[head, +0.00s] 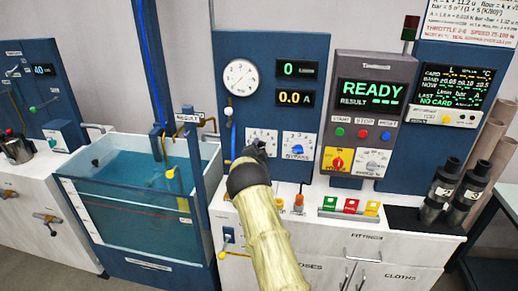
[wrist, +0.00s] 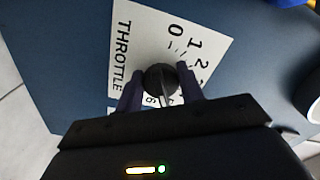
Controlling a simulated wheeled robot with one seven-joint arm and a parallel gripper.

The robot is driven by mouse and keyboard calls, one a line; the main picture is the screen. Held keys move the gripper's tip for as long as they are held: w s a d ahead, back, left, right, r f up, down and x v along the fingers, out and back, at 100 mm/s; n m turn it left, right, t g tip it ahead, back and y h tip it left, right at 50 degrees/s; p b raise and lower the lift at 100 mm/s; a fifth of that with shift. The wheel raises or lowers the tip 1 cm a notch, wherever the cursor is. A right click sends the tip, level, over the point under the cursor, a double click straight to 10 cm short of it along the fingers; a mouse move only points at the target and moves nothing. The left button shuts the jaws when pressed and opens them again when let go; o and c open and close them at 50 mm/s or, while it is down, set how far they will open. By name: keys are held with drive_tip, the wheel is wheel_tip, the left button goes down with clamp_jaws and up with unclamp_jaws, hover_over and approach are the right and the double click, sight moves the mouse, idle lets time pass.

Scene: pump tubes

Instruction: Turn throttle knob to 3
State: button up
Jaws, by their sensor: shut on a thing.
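The throttle knob (wrist: 160,79) is a round dark knob with a light pointer line, in the middle of the wrist view. It sits on a white dial plate (wrist: 148,35) marked THROTTLE, with 0, 1 and 2 readable and other numbers partly hidden. The light line runs toward the lower edge of the view; which number it meets is hidden. My gripper (wrist: 160,88) has one finger on each side of the knob and is shut on it. In the head view my gripper (head: 257,152) covers the knob, and part of the throttle plate (head: 262,136) shows behind it.
The blue BYPASS dial (head: 298,145) is just right of my gripper on the same panel. A round gauge (head: 241,77) is above. Displays read 0 (head: 298,69) and 0.0 A (head: 295,97). A screen (head: 371,93) reads READY. A water tank (head: 135,190) stands at the left.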

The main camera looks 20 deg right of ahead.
drive_tip(key=shift+f+n+b, duration=0.2)
drive_tip(key=shift+n+b, duration=0.2)
drive_tip(key=shift+b, duration=0.2)
drive_tip(key=shift+n+b, duration=0.6)
drive_tip(key=shift+b, duration=0.05)
drive_tip(key=n+b, duration=0.2)
drive_tip(key=n, duration=0.1)
drive_tip(key=shift+f+b, duration=0.15)
drive_tip(key=shift+b, duration=0.2)
drive_tip(key=n+b, duration=0.1)
drive_tip(key=n, duration=0.2)
drive_tip(key=shift+d+n+b, duration=0.1)
drive_tip(key=shift+n+b, duration=0.2)
drive_tip(key=shift+n, duration=0.1)
drive_tip(key=shift+s+d+n+b, duration=0.1)
drive_tip(key=shift+n+b, duration=0.25)
drive_tip(key=shift+n, duration=1.15)
drive_tip(key=o, duration=0.9)
drive_tip(key=shift+o, duration=0.2)
